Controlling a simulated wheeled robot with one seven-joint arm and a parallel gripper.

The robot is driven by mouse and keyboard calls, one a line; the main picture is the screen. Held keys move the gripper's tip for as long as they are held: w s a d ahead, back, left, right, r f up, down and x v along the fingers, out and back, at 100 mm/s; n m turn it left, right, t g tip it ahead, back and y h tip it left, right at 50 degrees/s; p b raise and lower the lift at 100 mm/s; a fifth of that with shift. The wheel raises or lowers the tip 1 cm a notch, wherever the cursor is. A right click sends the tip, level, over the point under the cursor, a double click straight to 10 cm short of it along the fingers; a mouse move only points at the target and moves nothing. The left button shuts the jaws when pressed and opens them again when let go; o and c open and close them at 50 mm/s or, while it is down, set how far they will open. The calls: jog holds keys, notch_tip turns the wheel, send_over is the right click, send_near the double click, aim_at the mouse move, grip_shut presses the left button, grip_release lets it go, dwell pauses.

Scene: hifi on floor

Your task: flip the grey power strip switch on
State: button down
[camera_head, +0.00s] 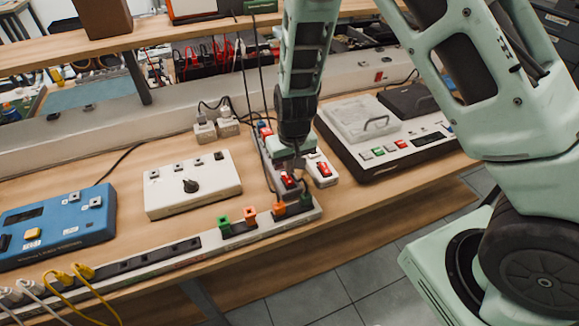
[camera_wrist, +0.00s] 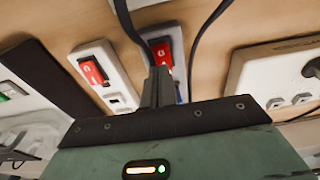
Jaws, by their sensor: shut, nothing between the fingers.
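A grey power strip (camera_head: 271,171) lies on the wooden bench in the middle of the head view, with a red rocker switch (camera_head: 288,181) near its front end. In the wrist view the red switch (camera_wrist: 161,50) sits just beyond my fingertips, and the fingers hide part of the strip. My gripper (camera_head: 289,167) points down over this strip with its fingers shut and empty; it also shows in the wrist view (camera_wrist: 159,72). The tips are at or very near the switch; I cannot tell if they touch. The switch's on or off position is unclear.
A white strip (camera_head: 314,158) with its own red switch (camera_head: 323,169) lies close on the right. A white box with a black knob (camera_head: 192,186) is left. A long socket rail (camera_head: 160,258) runs along the front. A black-based device (camera_head: 390,143) stands right.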

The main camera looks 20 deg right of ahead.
notch_tip(320, 180, up, 13)
jog(key=w, duration=0.2)
jog(key=shift+f, duration=0.2)
jog(key=shift+w, duration=0.1)
jog(key=s+a+r+n+g+y, duration=0.1)
jog(key=s+a+r+n, duration=0.2)
jog(key=s, duration=0.4)
jog(key=s+a+r+n+y, duration=0.1)
jog(key=s+a+r, duration=0.2)
jog(key=s+a, duration=0.35)
jog(key=s+d+r+n, duration=0.1)
jog(key=s+n, duration=0.1)
jog(key=s, duration=0.5)
jog(key=s+r+n+h, duration=0.1)
jog(key=s, duration=0.6)
jog(key=shift+s+d+r+n, duration=0.3)
jog(key=shift+s+d+n, duration=0.05)
jog(key=shift+s+n, duration=0.05)
